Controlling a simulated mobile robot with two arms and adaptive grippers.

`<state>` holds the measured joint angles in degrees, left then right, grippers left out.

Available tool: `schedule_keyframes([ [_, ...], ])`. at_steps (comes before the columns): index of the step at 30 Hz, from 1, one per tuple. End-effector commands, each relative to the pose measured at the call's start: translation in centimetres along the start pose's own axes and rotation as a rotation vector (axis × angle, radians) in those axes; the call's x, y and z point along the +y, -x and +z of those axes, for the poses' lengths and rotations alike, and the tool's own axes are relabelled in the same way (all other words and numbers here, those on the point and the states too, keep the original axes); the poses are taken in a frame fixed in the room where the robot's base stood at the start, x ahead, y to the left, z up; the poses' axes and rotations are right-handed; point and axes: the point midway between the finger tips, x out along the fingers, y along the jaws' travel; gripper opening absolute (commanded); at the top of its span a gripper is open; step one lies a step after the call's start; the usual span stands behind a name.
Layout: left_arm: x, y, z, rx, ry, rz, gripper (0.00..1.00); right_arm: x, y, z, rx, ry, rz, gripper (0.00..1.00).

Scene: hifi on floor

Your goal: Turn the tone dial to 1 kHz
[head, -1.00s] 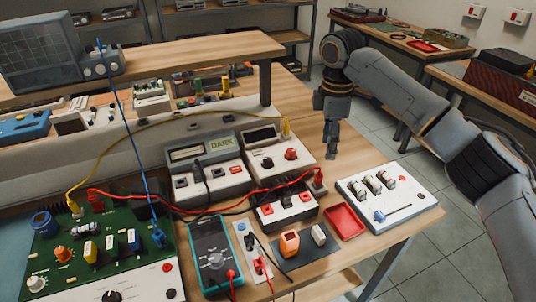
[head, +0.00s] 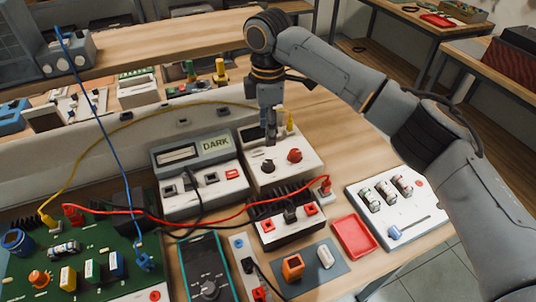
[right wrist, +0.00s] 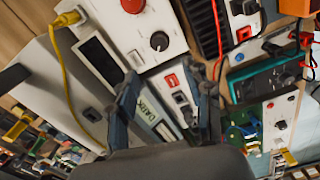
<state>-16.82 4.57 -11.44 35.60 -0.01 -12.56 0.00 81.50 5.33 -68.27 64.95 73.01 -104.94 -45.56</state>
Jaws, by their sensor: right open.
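A white box (head: 284,177) with a dark display stands behind the black-finned unit. Its top has a black knob (head: 268,166) and a red knob (head: 294,155); I cannot read which is the tone dial. The right wrist view shows the black knob (right wrist: 159,40), with a white pointer mark, and the red knob (right wrist: 132,5) at the top edge. My right gripper (head: 271,138) points down over this box, close behind the black knob, and partly hides the display. Its open fingers (right wrist: 165,88) show nothing between them, with the black knob beyond the tips. My left gripper is out of view.
A meter box (head: 195,183) reading "DARK" stands left of the white box. A red cable (head: 220,216) and a yellow cable (head: 120,122) cross nearby. A red tray (head: 354,236) and a white component board (head: 400,205) lie to the right.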

Motion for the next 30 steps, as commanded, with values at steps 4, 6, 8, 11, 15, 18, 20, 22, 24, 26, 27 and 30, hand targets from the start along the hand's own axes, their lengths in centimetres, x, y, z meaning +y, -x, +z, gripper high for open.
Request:
schedule_keyframes([
  [4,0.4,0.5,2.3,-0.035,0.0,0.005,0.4,-0.1,-3.3,0.1,-0.001,-0.001,-0.003,0.5],
  [6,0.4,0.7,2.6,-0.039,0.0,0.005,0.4,-0.1,-4.8,0.1,-0.002,-0.001,-0.003,0.5],
  [8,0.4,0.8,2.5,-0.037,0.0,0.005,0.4,-0.1,-6.1,0.1,-0.002,-0.001,-0.002,0.5],
  [11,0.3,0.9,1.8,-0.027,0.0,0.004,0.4,-0.1,-7.9,0.1,-0.002,-0.001,-0.002,0.5],
  [15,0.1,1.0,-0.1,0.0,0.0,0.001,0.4,0.0,-9.8,0.1,-0.001,-0.002,-0.001,0.5],
  [18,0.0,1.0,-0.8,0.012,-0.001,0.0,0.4,0.0,-10.6,0.1,-0.001,-0.001,0.0,0.5],
  [20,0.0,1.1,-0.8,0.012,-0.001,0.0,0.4,0.0,-10.9,0.0,0.0,-0.001,0.001,0.5],
  [22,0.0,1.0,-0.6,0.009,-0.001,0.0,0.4,0.0,-11.1,0.0,0.0,-0.001,0.001,0.5],
  [24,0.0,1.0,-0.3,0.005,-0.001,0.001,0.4,0.0,-11.1,0.0,-0.001,0.0,0.001,0.5],
  [26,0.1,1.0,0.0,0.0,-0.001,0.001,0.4,0.0,-11.1,0.0,-0.001,0.0,0.001,0.5],
  [27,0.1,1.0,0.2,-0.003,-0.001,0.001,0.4,0.0,-11.1,0.0,-0.001,0.0,0.001,0.5],
  [30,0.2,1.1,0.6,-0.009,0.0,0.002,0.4,0.0,-11.1,0.0,-0.001,0.0,0.001,0.42],
])
